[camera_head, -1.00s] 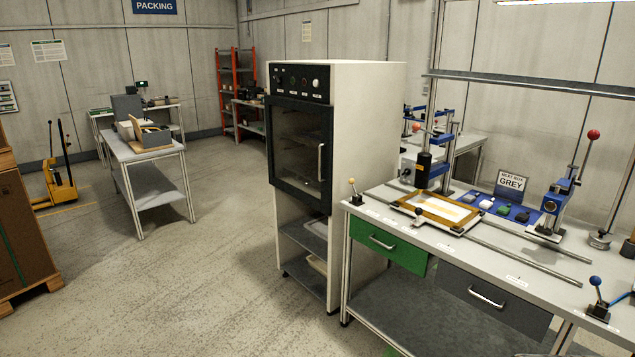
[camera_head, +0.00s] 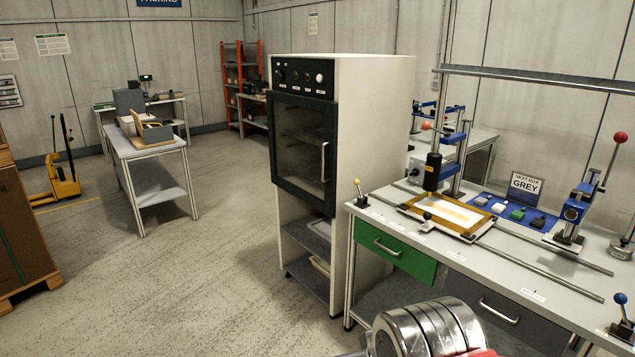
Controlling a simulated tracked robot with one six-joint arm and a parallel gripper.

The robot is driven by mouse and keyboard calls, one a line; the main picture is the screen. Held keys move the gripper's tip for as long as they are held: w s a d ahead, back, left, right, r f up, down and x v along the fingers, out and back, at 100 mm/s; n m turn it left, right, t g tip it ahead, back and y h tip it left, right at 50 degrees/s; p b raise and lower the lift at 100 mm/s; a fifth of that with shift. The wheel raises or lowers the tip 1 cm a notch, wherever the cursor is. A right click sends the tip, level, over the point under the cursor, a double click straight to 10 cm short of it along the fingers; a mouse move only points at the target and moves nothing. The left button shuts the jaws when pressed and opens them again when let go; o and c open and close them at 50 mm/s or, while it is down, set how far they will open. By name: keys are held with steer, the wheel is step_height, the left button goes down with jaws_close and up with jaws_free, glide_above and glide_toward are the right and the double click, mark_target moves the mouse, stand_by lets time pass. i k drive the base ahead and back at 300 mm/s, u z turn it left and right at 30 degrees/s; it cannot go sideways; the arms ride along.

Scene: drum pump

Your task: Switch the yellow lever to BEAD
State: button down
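The lever with a yellow-orange knob (camera_head: 357,183) stands on a small dark base at the left front corner of the bench (camera_head: 385,222), above the green drawer. Its short shaft leans slightly to the left. The small labels along the bench's front edge are too small to read, so I cannot tell which one says BEAD. A shiny metal rounded part of my arm, with some red below it, rises at the bottom edge, in front of the bench. My gripper's fingers are not in view.
A blue-knobbed lever (camera_head: 620,299) stands at the bench's right front. A wooden frame (camera_head: 447,215), a clamp with a red knob (camera_head: 620,137) and a GREY sign (camera_head: 525,185) are on the bench. A tall oven cabinet (camera_head: 375,120) stands left of it.

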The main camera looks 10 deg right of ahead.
mark_target(356, 181)
steer(key=u, duration=0.5)
steer(key=i, duration=2.1)
steer(key=z, duration=0.55)
steer(key=i, duration=0.55)
steer(key=z, duration=0.4)
